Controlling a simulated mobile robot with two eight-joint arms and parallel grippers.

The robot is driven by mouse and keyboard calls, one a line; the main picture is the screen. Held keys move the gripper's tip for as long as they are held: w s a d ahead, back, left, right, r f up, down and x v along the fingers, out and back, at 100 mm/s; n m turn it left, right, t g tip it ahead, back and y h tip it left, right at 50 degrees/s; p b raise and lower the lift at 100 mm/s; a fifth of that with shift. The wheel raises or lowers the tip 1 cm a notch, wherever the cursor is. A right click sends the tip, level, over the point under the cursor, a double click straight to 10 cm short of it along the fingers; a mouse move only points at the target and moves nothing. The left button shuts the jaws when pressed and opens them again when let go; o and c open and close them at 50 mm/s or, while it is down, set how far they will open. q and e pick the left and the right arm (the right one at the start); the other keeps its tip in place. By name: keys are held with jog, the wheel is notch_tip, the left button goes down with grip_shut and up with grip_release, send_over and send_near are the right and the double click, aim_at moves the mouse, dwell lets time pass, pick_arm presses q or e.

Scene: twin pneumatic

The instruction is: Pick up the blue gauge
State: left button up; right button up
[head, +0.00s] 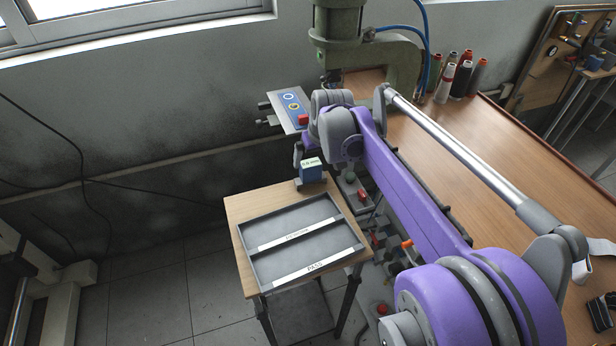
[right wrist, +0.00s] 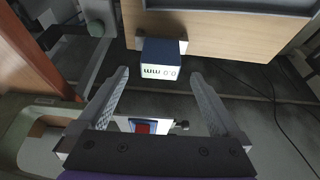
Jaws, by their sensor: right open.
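The blue gauge (head: 313,174) is a small dark blue block with a pale display face reading in mm. It stands at the back edge of the small wooden table in the head view. It also shows in the right wrist view (right wrist: 161,56), ahead of the fingertips and roughly centred between them. My right gripper (right wrist: 159,75) is open and empty, its two grey fingers spread wider than the gauge. In the head view my right gripper (head: 308,158) is just behind and above the gauge, partly hidden by my arm. My left gripper is not in view.
A grey two-part tray (head: 335,218) with white label strips lies on the small table in front of the gauge. A green press (head: 343,50) and a control panel with a red button (head: 290,106) stand behind.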

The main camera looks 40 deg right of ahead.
aim_at(312, 165)
jog(key=x, duration=0.7)
jog(key=shift+s, duration=0.1)
grip_shut()
dwell(0.4)
